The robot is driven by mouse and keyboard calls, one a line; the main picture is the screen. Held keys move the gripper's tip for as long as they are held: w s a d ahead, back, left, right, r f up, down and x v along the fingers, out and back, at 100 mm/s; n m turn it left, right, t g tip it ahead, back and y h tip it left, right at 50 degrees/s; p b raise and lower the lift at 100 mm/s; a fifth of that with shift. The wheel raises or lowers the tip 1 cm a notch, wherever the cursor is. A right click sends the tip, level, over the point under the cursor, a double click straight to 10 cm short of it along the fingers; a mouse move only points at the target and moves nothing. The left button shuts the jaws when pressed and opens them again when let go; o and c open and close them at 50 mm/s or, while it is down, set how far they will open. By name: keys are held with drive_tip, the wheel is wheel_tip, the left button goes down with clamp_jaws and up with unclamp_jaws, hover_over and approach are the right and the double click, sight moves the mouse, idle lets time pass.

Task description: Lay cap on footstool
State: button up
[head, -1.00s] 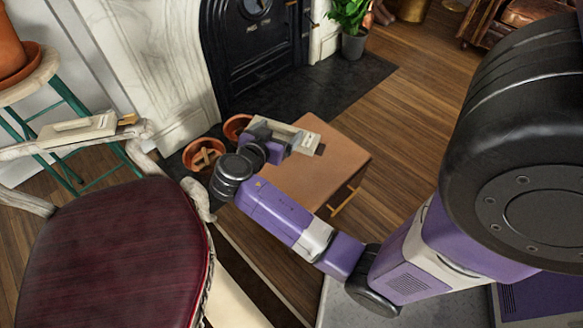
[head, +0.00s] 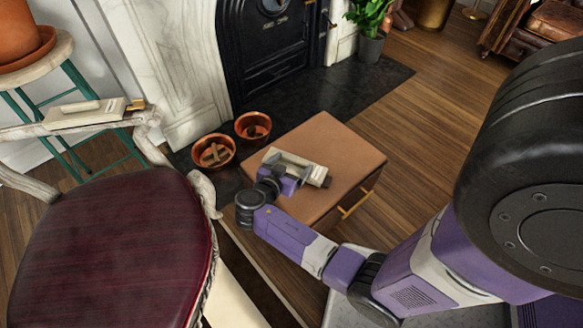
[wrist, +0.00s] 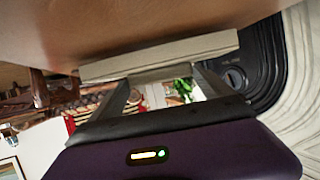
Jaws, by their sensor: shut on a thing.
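My gripper (head: 284,180) is shut on a long, flat cream piece (head: 300,163) with a dark brown end, which I take to be the cap; it does not look like a hat. The footstool (head: 345,147), a tan leather-topped box with a brass drawer handle, lies right under it. The cream piece is low over the left middle of the top; I cannot tell whether it touches. In the wrist view the cream piece (wrist: 160,57) spans both dark fingers, with the brown footstool top (wrist: 130,22) close against it, upside down.
A dark red chair (head: 110,245) stands at left, with a similar cream piece (head: 85,112) on its arm. Copper pots (head: 213,151) sit on the hearth behind the footstool. The black fireplace (head: 270,60) is behind. Wooden floor (head: 440,110) at right is clear.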

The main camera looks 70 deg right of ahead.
drive_tip(key=shift+f, duration=0.35)
drive_tip(key=shift+f, duration=0.1)
drive_tip(key=o, duration=1.1)
drive_tip(key=shift+a+r, duration=0.25)
drive_tip(key=shift+a, duration=0.05)
drive_tip(key=p+v, duration=0.2)
drive_tip(key=v, duration=0.9)
drive_tip(key=shift+a+r, duration=0.1)
drive_tip(key=shift+a, duration=0.05)
